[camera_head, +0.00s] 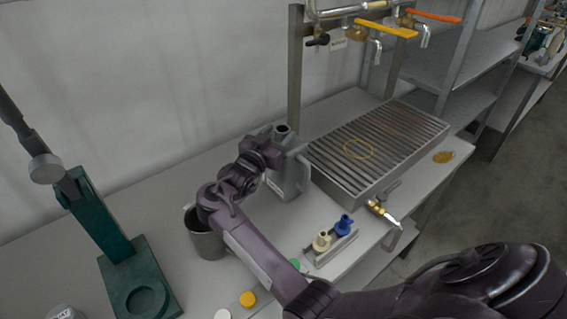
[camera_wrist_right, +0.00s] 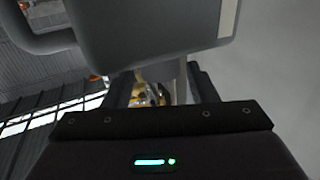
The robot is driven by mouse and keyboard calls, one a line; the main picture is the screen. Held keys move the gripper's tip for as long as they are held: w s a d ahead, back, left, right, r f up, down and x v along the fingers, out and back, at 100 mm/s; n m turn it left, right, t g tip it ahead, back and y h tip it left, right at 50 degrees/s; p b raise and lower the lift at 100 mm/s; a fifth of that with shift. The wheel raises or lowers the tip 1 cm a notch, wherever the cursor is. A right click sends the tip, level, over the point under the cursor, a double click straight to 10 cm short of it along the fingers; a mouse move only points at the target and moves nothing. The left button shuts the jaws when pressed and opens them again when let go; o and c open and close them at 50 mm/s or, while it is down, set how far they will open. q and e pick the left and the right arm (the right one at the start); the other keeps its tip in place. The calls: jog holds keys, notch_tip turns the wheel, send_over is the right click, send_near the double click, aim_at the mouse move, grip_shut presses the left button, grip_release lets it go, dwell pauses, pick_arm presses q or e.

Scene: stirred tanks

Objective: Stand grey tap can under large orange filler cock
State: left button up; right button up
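The grey tap can (camera_head: 289,181) is upright on the bench left of the slatted drain tray, with its dark mouth on top. My right gripper (camera_head: 264,153) is at the can's upper left side; its fingertips are hidden in the head view. In the wrist view, the grey can body (camera_wrist_right: 165,35) fills the top, close to the dark fingers (camera_wrist_right: 163,88). A gap shows between them, and their grip on the can is unclear. The orange-handled filler cock (camera_head: 433,16) hangs above the tray's far side, right of a yellow-handled one (camera_head: 386,28). My left gripper is out of view.
The slatted tray (camera_head: 350,185) has a yellow ring marked on it. A metal mug (camera_head: 207,245) stands under my right arm. A green stand (camera_head: 147,275) is at left. Blue and cream fittings (camera_head: 332,236) and a brass tap (camera_head: 381,210) are in front of the tray.

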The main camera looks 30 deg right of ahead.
jog(key=shift+s+a+r, duration=0.1)
jog(key=shift+a, duration=0.05)
jog(key=shift+c, duration=2.3)
jog(key=shift+d+f, duration=0.2)
jog(key=shift+d, duration=0.05)
jog(key=shift+c, duration=1.2)
jog(key=shift+f, duration=0.1)
grip_shut()
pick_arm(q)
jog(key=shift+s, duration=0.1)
